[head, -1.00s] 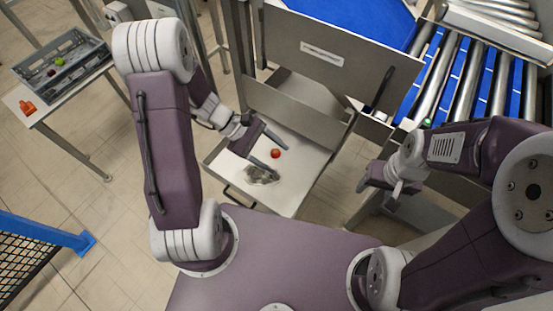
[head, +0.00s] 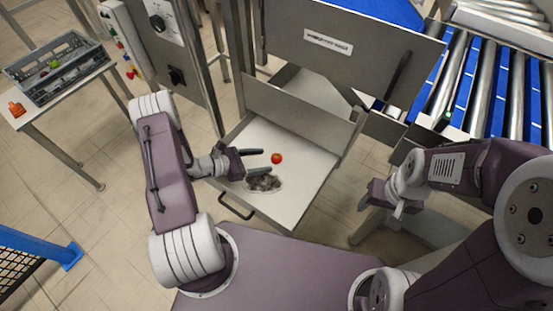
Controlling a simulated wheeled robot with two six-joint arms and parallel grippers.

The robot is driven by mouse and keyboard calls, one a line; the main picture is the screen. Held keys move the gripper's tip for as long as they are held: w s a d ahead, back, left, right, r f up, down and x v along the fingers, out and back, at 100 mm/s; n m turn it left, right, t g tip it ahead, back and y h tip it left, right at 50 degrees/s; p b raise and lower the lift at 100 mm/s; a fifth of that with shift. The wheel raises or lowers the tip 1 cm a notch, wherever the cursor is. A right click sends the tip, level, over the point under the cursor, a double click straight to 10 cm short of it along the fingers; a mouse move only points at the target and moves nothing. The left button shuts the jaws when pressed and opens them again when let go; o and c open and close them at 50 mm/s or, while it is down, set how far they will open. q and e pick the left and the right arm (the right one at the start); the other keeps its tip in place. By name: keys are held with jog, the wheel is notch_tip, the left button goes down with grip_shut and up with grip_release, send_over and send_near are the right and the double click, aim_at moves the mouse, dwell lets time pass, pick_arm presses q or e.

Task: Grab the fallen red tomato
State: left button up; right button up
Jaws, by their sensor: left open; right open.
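The red tomato (head: 277,158) lies on the pale floor of an open metal drawer (head: 300,200), beside a grey, crumpled-looking patch (head: 263,183). My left gripper (head: 267,161) is open inside the drawer area, its two dark fingers pointing right toward the tomato. The tomato shows just past the fingertips; I cannot tell whether they touch it. My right gripper (head: 376,207) is at the right, outside the drawer and away from the tomato. Its fingers are partly hidden.
The drawer's handle (head: 236,208) faces me, and an upright metal panel (head: 335,55) stands behind. A roller conveyor (head: 480,85) is at the upper right. A small table (head: 75,108) at the left holds a grey crate (head: 30,73) and an orange object (head: 17,109).

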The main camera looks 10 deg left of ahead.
aim_at(274, 156)
pick_arm(q)
jog(key=b+x, duration=0.1)
jog(key=x, duration=0.4)
jog(key=shift+w, duration=0.25)
jog(key=shift+r, duration=0.1)
jog(key=shift+c, duration=0.5)
grip_shut()
jog(key=shift+r, duration=0.5)
jog(key=r, duration=0.1)
jog(key=r+p, duration=0.1)
jog(key=s+r, duration=0.1)
jog(key=r, duration=0.1)
jog(key=shift+a+p, duration=0.3)
jog(key=shift+p, duration=0.1)
jog(key=s+a+r+p, duration=0.1)
jog(key=s+a+r, duration=0.1)
jog(key=s, duration=0.3)
jog(key=s+a+r+p, duration=0.1)
jog(key=s+a+r, duration=0.1)
jog(key=s+r, duration=0.2)
jog(key=shift+s, duration=0.45)
